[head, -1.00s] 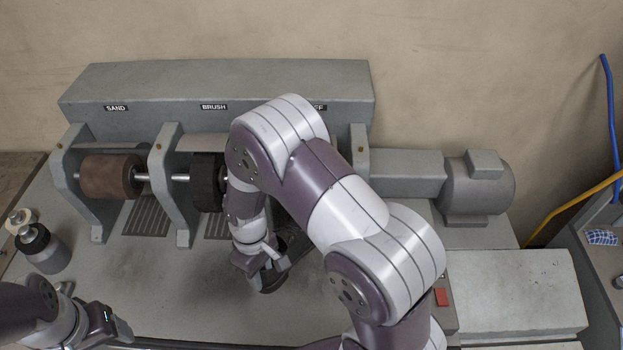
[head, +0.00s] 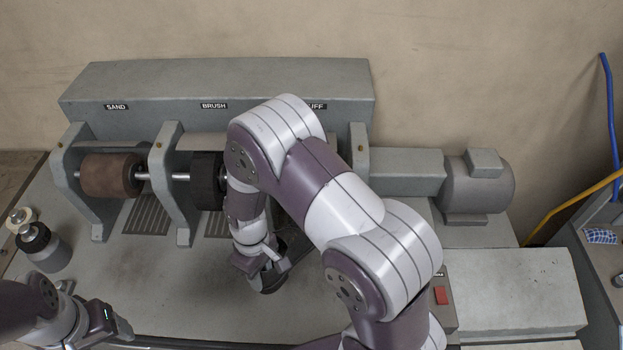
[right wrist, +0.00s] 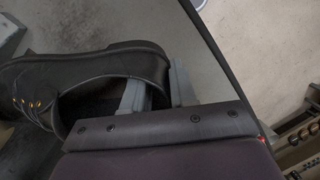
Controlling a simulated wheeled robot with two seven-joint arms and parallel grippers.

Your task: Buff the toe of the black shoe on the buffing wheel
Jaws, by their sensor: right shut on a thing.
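The black shoe (right wrist: 85,75) shows in the right wrist view, with its opening and heel end near my gripper and its laces toward the left edge. My right gripper (right wrist: 152,95) is shut on the rim of the shoe at the heel end. In the head view, my right gripper (head: 262,262) holds the shoe (head: 272,280) over the machine bed, below the brush wheel, mostly covered by my arm. The buffing wheel is hidden behind my right arm; only part of its BUFF label (head: 318,106) shows. My left gripper (head: 122,330) is at the lower left, its fingertips unclear.
The brown sanding wheel (head: 112,176) and black brush wheel (head: 207,182) sit between upright brackets on the left. A motor (head: 478,187) stands at the right. Small bottles (head: 42,246) stand at the left edge. A red button (head: 441,296) is at the front right.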

